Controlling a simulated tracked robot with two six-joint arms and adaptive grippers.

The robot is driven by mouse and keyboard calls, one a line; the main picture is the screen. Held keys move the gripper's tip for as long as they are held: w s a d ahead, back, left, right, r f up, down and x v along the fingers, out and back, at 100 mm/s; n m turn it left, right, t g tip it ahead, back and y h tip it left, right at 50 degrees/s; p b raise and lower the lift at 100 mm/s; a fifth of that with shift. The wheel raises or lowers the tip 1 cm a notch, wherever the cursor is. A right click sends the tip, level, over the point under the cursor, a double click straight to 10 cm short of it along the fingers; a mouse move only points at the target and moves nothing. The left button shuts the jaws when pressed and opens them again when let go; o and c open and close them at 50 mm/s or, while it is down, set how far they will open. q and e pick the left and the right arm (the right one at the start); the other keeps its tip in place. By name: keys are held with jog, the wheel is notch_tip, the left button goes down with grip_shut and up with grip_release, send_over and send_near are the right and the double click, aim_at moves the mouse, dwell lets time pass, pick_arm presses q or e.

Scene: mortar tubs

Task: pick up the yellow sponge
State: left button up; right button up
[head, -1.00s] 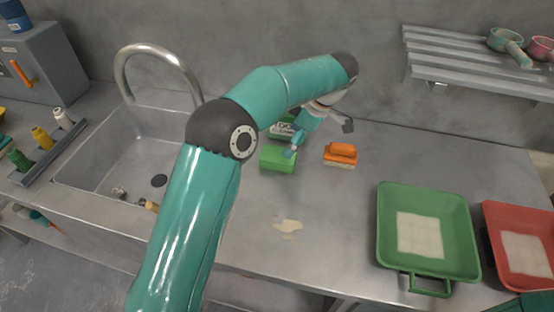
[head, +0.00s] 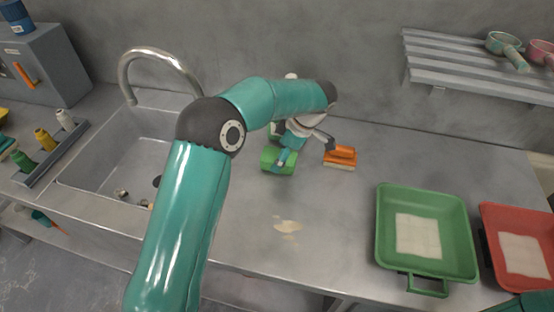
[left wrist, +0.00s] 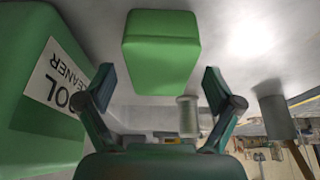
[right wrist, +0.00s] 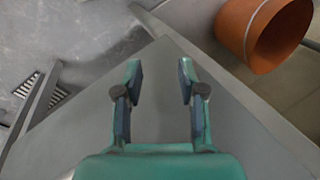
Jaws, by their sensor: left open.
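My left gripper (head: 305,156) is open, one finger in front of the green block and the other near an orange block with a pale base (head: 342,160). In the left wrist view the green block (left wrist: 162,50) lies ahead, beyond and between the open fingertips (left wrist: 160,82), with nothing held. A green container labelled as cleaner (left wrist: 30,95) is close on the left. My right gripper (right wrist: 160,75) is open and empty over a grey surface.
The sink (head: 105,155) with its curved tap (head: 150,52) is left of the block. A green tub (head: 450,235) and a red tub (head: 500,220) are at the right. A slatted shelf (head: 470,75) hangs on the wall. The middle counter is clear apart from a pale stain.

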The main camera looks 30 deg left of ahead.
pick_arm(q)
jog(key=shift+f+b, duration=0.2)
jog(key=shift+b, duration=0.25)
dwell(0.3)
jog(key=c, duration=0.8)
